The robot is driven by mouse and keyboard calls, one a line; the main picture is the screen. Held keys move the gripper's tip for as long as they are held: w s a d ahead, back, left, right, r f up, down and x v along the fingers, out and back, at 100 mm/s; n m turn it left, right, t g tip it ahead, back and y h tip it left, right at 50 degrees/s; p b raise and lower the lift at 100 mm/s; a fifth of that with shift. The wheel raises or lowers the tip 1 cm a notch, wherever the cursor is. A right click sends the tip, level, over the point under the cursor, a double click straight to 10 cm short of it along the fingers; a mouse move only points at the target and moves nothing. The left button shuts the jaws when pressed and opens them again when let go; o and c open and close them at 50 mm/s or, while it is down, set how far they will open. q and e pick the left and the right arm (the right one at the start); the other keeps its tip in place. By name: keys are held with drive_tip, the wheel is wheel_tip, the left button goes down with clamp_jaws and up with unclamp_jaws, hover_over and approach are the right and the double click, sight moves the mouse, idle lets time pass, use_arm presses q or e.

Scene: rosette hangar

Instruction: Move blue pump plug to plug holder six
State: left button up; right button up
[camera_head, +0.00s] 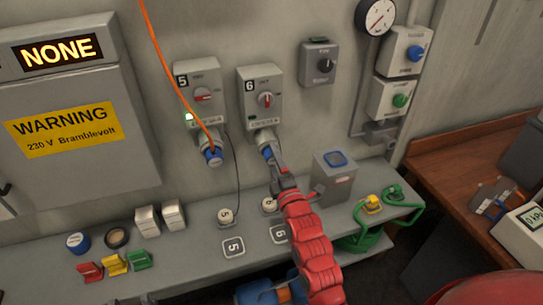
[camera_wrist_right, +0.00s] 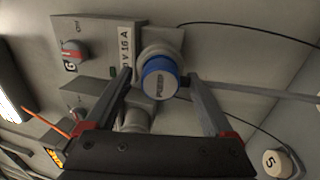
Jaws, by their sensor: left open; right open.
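The blue pump plug (camera_head: 265,149) sits in the socket under switch box 6 (camera_head: 262,95). In the right wrist view its blue end (camera_wrist_right: 160,78) faces me, with a "PUMP" label. My right gripper (camera_head: 273,153) is open, its fingers either side of the plug; I cannot tell if they touch it. A round tag marked 6 (camera_head: 268,205) and a square plate marked 6 (camera_head: 280,233) lie on the shelf below, partly beside my red right arm. My left gripper (camera_head: 150,298) shows only faintly at the bottom edge, apart from the plugs.
Another blue plug (camera_head: 213,156) with an orange cable is in the socket under box 5 (camera_head: 203,90). A tag marked 5 (camera_head: 227,217) lies on the shelf (camera_head: 190,248). A grey box (camera_head: 334,180) stands right of my right arm.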

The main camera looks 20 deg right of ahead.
sight(274, 161)
clamp_jaws()
idle(0.5)
drive_tip(key=shift+f, duration=0.1)
drive_tip(key=shift+s+f, duration=0.1)
drive_tip(key=shift+s, duration=0.1)
drive_tip(key=shift+s+d+f+b, duration=0.1)
drive_tip(key=shift+s+f+b, duration=0.05)
drive_tip(key=shift+s, duration=0.9)
drive_tip(key=shift+s+d+f+b, duration=0.1)
drive_tip(key=shift+s+f+b, duration=0.05)
drive_tip(key=shift+s, duration=1.55)
drive_tip(key=shift+a+f, duration=0.1)
